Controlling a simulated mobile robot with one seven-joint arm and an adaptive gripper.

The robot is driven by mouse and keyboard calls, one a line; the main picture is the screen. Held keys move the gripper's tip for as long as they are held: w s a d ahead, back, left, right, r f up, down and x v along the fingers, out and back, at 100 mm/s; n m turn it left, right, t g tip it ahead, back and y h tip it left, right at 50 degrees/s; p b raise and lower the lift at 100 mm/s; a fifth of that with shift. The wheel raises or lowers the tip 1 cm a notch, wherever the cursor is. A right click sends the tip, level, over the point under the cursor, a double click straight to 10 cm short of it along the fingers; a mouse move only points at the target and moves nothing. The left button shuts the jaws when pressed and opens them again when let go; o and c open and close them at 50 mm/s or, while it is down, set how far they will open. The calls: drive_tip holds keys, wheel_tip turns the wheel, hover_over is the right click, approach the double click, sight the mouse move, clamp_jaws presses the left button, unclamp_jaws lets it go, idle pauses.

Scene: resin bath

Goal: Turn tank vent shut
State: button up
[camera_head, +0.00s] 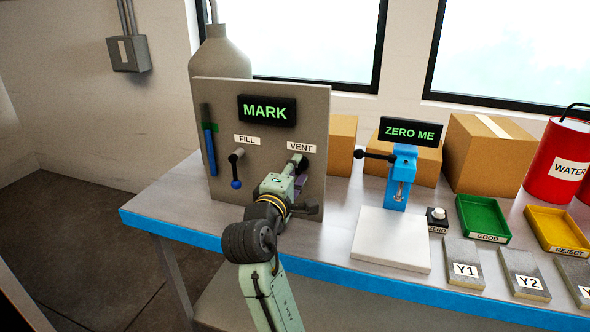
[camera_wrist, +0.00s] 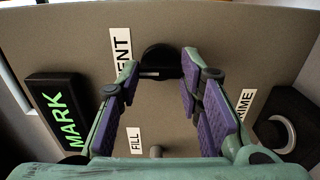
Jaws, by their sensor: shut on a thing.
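The tank panel (camera_head: 225,175) is a grey upright board with a lit "MARK" display (camera_head: 266,110). The vent valve (camera_head: 297,160) sits under the "VENT" label (camera_head: 301,148), mostly hidden by my gripper (camera_head: 300,183). In the wrist view my gripper (camera_wrist: 160,80) has its purple-padded fingers on either side of the vent's black handle end (camera_wrist: 160,60), shut on it. The fingertips are close to the panel face. The handle's full angle is hidden. The fill lever (camera_head: 235,170), with a blue knob, hangs down to the left.
A blue press stand (camera_head: 403,180) with a black lever (camera_head: 375,155) and "ZERO ME" display stands right of the panel. Beyond are a zero button (camera_head: 437,215), green tray (camera_head: 483,237), yellow tray (camera_head: 536,210), red water container (camera_head: 556,150) and labelled blocks. A grey cylinder (camera_head: 222,55) rises behind the panel.

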idle(0.4)
drive_tip(key=o, duration=1.2)
drive_tip(key=shift+c, duration=0.2)
drive_tip(key=v, duration=1.2)
